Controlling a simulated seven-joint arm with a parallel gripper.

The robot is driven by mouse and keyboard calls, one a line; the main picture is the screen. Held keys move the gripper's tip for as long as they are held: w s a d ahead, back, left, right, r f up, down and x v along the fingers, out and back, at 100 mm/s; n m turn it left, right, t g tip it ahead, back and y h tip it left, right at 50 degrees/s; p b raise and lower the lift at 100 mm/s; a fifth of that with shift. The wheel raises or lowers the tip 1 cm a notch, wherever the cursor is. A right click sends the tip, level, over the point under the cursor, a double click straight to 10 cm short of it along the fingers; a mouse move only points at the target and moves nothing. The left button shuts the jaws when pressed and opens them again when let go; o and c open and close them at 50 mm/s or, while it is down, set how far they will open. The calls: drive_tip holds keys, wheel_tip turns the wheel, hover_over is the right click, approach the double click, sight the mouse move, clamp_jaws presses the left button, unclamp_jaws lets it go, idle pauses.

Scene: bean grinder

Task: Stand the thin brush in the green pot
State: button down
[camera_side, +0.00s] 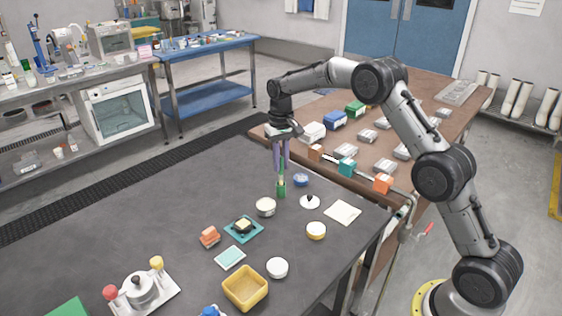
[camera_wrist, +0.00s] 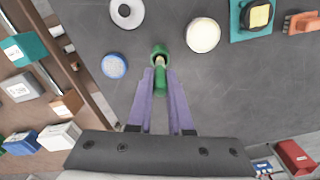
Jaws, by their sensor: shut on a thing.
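The green pot (camera_side: 281,191) stands on the dark table, and its round rim and dark opening show in the wrist view (camera_wrist: 160,49). My gripper (camera_side: 281,169) has purple fingers and is shut on the thin brush, which has a green part (camera_wrist: 160,82) between the fingers and a paler part ahead of it. The brush (camera_side: 282,179) is about upright over the pot. In the wrist view my gripper (camera_wrist: 160,76) is just short of the pot, and the pale part of the brush overlaps the pot's opening. I cannot tell how deep it reaches.
A blue round dish (camera_side: 301,180), a cream round jar (camera_side: 266,206) and a white disc with a dark centre (camera_side: 310,201) stand close around the pot. A teal tray (camera_side: 243,229) and a yellow bin (camera_side: 245,287) are nearer the camera.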

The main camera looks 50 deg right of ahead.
sight(281, 174)
drive_tip(key=shift+f, duration=1.95)
idle(2.8)
drive_tip(key=shift+c, duration=1)
unclamp_jaws()
drive_tip(key=shift+r, duration=3.55)
